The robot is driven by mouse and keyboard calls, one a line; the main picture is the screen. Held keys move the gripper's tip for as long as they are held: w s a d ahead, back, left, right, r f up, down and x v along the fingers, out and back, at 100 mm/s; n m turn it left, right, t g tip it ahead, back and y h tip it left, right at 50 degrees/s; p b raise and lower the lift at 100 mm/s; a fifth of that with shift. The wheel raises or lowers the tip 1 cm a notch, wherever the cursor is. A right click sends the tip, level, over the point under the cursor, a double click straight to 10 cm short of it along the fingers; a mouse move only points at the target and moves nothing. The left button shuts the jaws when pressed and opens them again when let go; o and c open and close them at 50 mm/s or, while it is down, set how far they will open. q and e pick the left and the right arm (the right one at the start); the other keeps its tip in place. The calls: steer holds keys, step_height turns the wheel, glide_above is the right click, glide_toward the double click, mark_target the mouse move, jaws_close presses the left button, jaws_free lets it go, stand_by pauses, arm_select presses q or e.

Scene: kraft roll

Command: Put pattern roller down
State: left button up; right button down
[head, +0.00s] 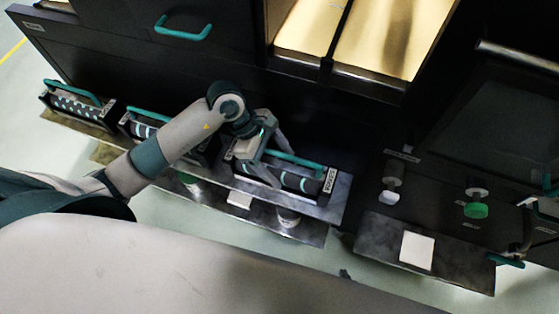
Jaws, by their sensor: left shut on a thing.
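My left gripper (272,163) is shut on the teal handle of a pattern roller (292,182), a dark frame with a banded roller and a white end label. This roller is at the right end of the grey metal ledge (342,200); I cannot tell if it rests fully on it. A second pattern roller (140,128) is partly hidden behind my left arm. A third one (70,103) stands at the far left end. My right gripper is not in view.
A lower shelf (312,233) carries a white block (240,199) and a small pot (288,217). A separate metal shelf (375,235) at right holds a white sheet (417,251). A green-based item (475,209) is above it. A dark cabinet front rises behind the ledge.

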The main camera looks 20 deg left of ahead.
steer(key=shift+w, duration=0.15)
arm_select(q)
steer(key=o, duration=2)
steer(key=shift+f, duration=0.1)
steer(key=shift+c, duration=0.2)
steer(key=shift+o, duration=0.6)
arm_select(e)
steer(key=shift+w+r, duration=0.15)
steer(key=shift+r, duration=0.05)
